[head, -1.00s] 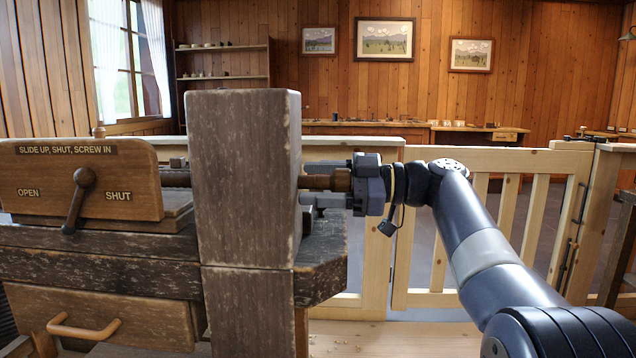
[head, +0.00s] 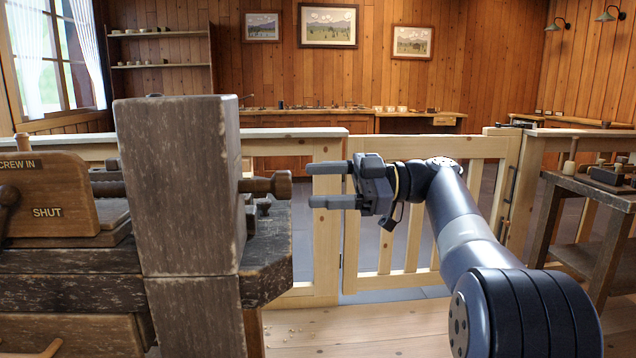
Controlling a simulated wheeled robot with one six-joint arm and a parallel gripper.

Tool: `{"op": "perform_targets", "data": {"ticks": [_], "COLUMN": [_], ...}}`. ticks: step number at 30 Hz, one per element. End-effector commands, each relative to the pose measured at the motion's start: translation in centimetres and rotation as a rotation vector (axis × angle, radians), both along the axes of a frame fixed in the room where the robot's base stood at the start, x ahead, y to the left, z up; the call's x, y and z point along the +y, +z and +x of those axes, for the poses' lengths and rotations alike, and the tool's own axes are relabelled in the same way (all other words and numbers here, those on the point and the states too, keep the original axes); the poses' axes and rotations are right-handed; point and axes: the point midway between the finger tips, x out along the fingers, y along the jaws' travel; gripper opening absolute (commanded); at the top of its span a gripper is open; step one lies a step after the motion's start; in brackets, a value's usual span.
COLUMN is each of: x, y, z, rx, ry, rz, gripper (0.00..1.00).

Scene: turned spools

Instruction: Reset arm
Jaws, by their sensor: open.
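My gripper (head: 312,185) is open and empty, its two dark fingers pointing left in the head view. It hangs in front of the pale wooden gate, to the right of the lathe's dark wooden spindle (head: 268,186). The spindle's knobbed end sticks out right from the tall weathered block (head: 180,185). The upper fingertip looks close to the knob in the picture, with a narrow gap; the depth between them is hard to tell. The lever on the marked board (head: 60,195) is mostly cut off at the left edge.
The pale gate (head: 405,215) and its rail stand behind my arm. A dark side table (head: 600,200) with small items stands at the right. A drawer (head: 75,335) sits under the bench at lower left. The plank floor (head: 350,330) is open, with some shavings.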

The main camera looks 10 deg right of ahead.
Motion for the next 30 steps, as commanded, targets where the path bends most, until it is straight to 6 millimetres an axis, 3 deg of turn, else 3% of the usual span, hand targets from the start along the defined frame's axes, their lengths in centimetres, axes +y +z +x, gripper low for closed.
{"op": "perform_targets", "data": {"ticks": [8, 24, 30], "x": [1.2, 10.3, 10.7], "y": [-0.1, -0.2, 0.1], "z": [0.0, 0.3, 0.4], "rx": [-0.001, -0.001, 0.032], "ry": [0.004, 0.002, -0.004], "rz": [-0.002, -0.001, 0.000], "gripper": [0.64, 0.64, 0.64]}}
